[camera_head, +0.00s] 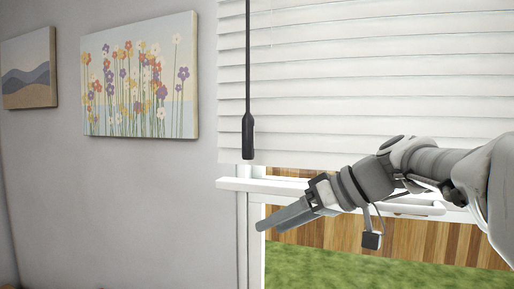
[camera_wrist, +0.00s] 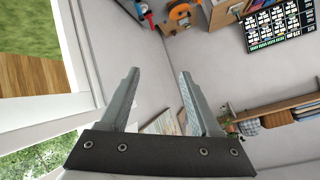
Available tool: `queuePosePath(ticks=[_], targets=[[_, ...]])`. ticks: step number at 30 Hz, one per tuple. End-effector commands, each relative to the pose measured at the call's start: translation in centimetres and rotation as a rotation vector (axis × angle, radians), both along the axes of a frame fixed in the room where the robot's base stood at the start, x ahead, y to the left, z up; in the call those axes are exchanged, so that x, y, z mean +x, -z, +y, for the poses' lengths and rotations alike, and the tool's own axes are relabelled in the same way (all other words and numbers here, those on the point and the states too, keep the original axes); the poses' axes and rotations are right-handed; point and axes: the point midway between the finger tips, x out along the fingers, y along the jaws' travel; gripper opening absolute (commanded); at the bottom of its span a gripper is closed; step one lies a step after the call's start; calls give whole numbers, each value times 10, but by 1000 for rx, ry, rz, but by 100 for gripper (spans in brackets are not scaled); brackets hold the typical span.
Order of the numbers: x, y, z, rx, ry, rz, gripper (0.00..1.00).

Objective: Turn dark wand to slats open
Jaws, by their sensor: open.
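The dark wand (camera_head: 248,100) hangs straight down in front of the left edge of the white blind (camera_head: 370,85), with a thicker handle at its lower end. The blind's slats look tilted nearly shut in the head view. My gripper (camera_head: 261,226) is below and slightly right of the wand's handle, apart from it, with its fingers pointing left. In the wrist view my gripper (camera_wrist: 158,74) is open, with nothing between its two fingers. I cannot make out the wand in the wrist view.
A white window frame (camera_head: 256,240) and sill ledge (camera_head: 232,184) lie below the blind, close to my gripper. A flower picture (camera_head: 140,75) and a landscape picture (camera_head: 28,68) hang on the left wall. The space left of the wand is clear.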

Motion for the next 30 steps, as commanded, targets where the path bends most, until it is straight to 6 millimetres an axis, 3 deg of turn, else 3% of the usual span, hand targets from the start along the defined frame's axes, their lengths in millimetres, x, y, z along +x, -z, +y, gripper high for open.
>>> queuePosePath(ticks=[1, 6, 12, 16, 20, 30], targets=[[21, -15, -4, 57, -40, -65, 64], [72, -73, -22, 235, -168, -361, 64], [95, -109, -44, 335, -222, -592, 64], [99, -117, -48, 351, -230, -640, 64], [102, -118, -39, 355, -234, -645, 64], [124, -119, 23, 355, -234, -640, 64]])
